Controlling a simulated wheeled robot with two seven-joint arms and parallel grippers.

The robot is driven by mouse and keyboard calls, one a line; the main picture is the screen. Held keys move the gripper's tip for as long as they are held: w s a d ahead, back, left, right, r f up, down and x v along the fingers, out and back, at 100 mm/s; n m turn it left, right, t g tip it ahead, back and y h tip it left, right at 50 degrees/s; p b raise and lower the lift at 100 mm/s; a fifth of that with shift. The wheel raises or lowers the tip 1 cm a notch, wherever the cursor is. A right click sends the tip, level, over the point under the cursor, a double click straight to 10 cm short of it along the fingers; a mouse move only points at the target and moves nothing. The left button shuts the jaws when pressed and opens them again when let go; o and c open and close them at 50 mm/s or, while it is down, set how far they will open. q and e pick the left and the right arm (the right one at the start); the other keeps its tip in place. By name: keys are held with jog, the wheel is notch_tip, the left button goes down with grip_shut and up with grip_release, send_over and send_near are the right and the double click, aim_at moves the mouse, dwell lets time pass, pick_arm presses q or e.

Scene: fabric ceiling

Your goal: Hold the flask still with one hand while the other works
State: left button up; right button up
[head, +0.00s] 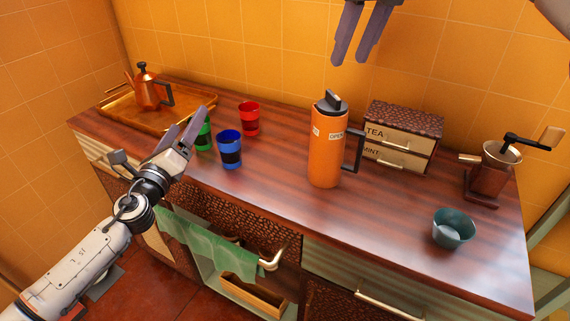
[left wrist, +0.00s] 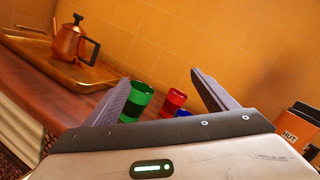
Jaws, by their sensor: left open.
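The orange flask (head: 324,150) stands upright on the counter, with a black lid, a black handle on its right and an "OPEN" label. It also shows at the right edge of the left wrist view (left wrist: 296,128). My left gripper (head: 193,122) is open and empty near the green cup, well to the left of the flask. In the left wrist view its fingers (left wrist: 160,92) are spread, with the cups beyond them. My right gripper (head: 362,48) hangs above and behind the flask, its two fingers apart and nothing between them.
Green (head: 203,134), blue (head: 230,150) and red (head: 249,119) cups stand left of the flask. A copper kettle (head: 152,92) sits on a tray (head: 186,97). A tea box (head: 404,125), grinder (head: 489,178) and teal bowl (head: 453,235) stand to the right. The counter before the flask is clear.

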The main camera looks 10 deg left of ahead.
pick_arm(q)
jog(key=s+d+m+g+h, duration=0.1)
jog(key=d+m+g+h, duration=0.1)
jog(key=d+m+h, duration=1)
jog(key=m+g, duration=0.3)
jog(key=g, duration=0.1)
send_near(317, 149)
jog(key=x, duration=1.2)
jog(key=shift+f, duration=0.1)
